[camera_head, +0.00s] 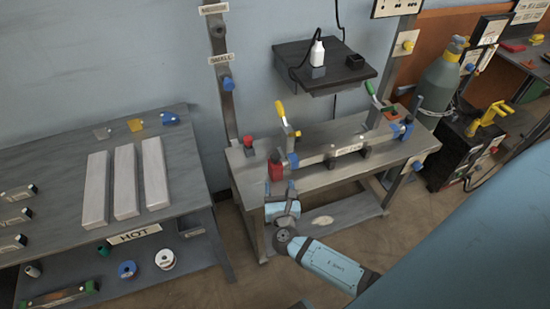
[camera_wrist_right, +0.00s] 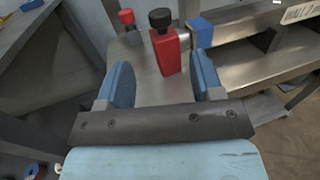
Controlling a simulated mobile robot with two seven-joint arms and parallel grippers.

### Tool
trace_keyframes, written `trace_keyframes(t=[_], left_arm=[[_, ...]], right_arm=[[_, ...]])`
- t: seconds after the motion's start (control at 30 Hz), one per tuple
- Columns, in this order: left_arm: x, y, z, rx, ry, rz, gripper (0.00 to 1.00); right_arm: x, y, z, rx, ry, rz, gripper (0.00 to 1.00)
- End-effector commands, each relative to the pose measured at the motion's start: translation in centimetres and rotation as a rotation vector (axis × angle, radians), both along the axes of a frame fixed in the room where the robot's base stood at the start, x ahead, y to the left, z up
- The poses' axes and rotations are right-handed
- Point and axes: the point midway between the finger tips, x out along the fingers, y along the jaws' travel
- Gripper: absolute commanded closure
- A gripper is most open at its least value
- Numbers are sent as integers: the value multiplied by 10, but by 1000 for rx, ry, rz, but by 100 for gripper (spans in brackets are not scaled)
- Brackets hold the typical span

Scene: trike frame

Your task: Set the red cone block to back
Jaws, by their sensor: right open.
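The red block (camera_head: 275,171) with a black knob on top stands at the front left end of the steel fixture table (camera_head: 330,178). It also shows upright in the right wrist view (camera_wrist_right: 168,55). A smaller red piece (camera_head: 248,142) sits behind it, also seen in the wrist view (camera_wrist_right: 127,17). My right gripper (camera_head: 282,190) is open just in front of the red block. In the wrist view its two blue fingers (camera_wrist_right: 160,68) stand apart, with the block between or just beyond their tips; I cannot tell which. My left gripper is not in view.
A blue clamp piece (camera_wrist_right: 201,33) stands close to the block's right. Toggle clamps with yellow (camera_head: 280,109) and green (camera_head: 371,89) handles rise along the fixture. A grey workbench (camera_head: 75,170) with pale bars stands left. A dark shelf (camera_head: 335,78) hangs above.

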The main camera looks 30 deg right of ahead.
Motion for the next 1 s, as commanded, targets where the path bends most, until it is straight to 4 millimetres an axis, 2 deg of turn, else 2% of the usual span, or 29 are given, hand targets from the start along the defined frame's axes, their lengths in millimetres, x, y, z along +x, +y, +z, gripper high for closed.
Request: trace_keyframes(t=[0.3,0.5,0.7,1.0], left_arm=[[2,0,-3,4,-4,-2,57],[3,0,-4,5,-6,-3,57],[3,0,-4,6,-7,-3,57],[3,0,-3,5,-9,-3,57]], right_arm=[[60,-33,1,0,-2,-2,40],[90,-49,0,0,-1,-1,40],[103,-57,0,2,0,-1,40],[105,-58,0,1,0,-1,40]])
